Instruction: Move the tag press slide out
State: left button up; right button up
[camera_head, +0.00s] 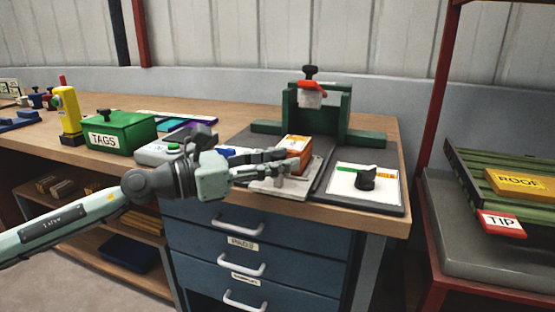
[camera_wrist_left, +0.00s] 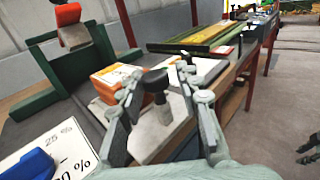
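The tag press is a green frame (camera_head: 345,112) with a red-topped ram, standing at the back of a dark mat on the bench. Its slide, a pale grey plate (camera_head: 278,190), lies in front of it near the bench edge. An orange block (camera_head: 294,146) sits on the plate. A black knob (camera_wrist_left: 155,80) on a short post stands on the plate in the left wrist view. My left gripper (camera_head: 297,166) is open, its fingers on either side of the knob with gaps visible. A dark gripper-like shape, perhaps my right gripper (camera_wrist_left: 309,147), shows partly at the wrist view's right edge.
A white card (camera_head: 350,184) with a dark knobbed piece (camera_head: 366,178) lies right of the slide. A green TAGS box (camera_head: 120,132) and a yellow device (camera_head: 67,114) stand at the left. Drawers (camera_head: 235,243) are below; the shelf at right holds a green ridged tray.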

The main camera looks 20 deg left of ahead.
pick_arm(q)
jog(key=shift+s+a+f, duration=0.1)
jog(key=shift+s+a, duration=0.25)
jog(key=shift+a, duration=0.15)
jog(key=v, duration=1)
jog(key=shift+s+a, duration=0.25)
jog(key=shift+s, duration=0.05)
